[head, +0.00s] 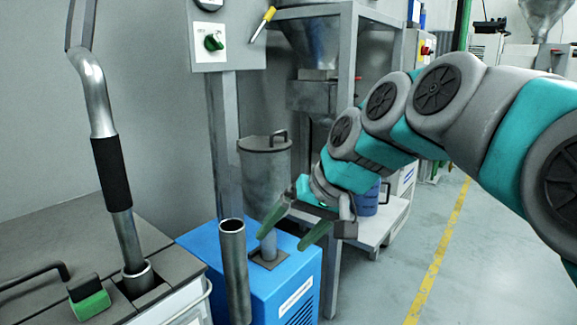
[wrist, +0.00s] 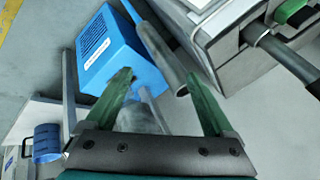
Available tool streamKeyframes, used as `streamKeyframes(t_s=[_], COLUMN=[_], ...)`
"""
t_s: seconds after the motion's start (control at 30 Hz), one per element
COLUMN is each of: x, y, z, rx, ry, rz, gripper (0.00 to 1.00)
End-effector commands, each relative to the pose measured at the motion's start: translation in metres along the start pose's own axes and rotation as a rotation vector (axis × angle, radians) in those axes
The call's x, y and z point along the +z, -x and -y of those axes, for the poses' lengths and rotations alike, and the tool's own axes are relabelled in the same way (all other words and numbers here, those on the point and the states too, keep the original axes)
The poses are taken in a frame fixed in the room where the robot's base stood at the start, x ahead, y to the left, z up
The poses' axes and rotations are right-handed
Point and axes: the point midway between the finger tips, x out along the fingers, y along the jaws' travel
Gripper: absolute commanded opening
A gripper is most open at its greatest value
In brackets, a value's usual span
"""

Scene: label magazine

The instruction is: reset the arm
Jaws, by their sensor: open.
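My gripper (head: 287,227) is at the end of my teal and grey arm, in the middle of the head view. Its two green fingers are spread apart with nothing between them. In the wrist view my gripper (wrist: 160,85) also shows open and empty. In the head view the fingers are in front of a blue box (head: 290,275) with a grey lidded canister (head: 265,165) above it. The blue box also shows in the wrist view (wrist: 122,65), beyond the left finger. I cannot tell the exact gap between fingers and box.
An upright metal pipe (head: 233,265) stands close left of my gripper. A grey-lidded bin (head: 60,235) with a black-gripped hose (head: 112,175) is at left. A control panel (head: 225,40) and metal frame (head: 340,150) are behind. Floor (head: 480,270) at right is clear.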

Motion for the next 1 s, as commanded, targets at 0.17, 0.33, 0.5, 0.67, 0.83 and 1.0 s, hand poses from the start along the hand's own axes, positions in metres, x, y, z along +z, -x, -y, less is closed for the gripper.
streamKeyframes(t_s=[0.17, 0.33, 0.5, 0.67, 0.83, 1.0], x=[0.094, 0.188, 0.268, 0.310, 0.320, 0.320], y=[-0.019, -0.026, -0.024, -0.021, -0.019, -0.020], z=[-0.054, -0.107, -0.147, -0.166, -0.170, -0.170], rx=[0.165, 0.311, 0.421, 0.473, 0.486, 0.485], ry=[-0.036, -0.083, -0.133, -0.161, -0.167, -0.167], rz=[0.145, 0.285, 0.403, 0.467, 0.481, 0.480], gripper=[0.88, 0.88, 0.88, 0.88, 0.88, 0.77])
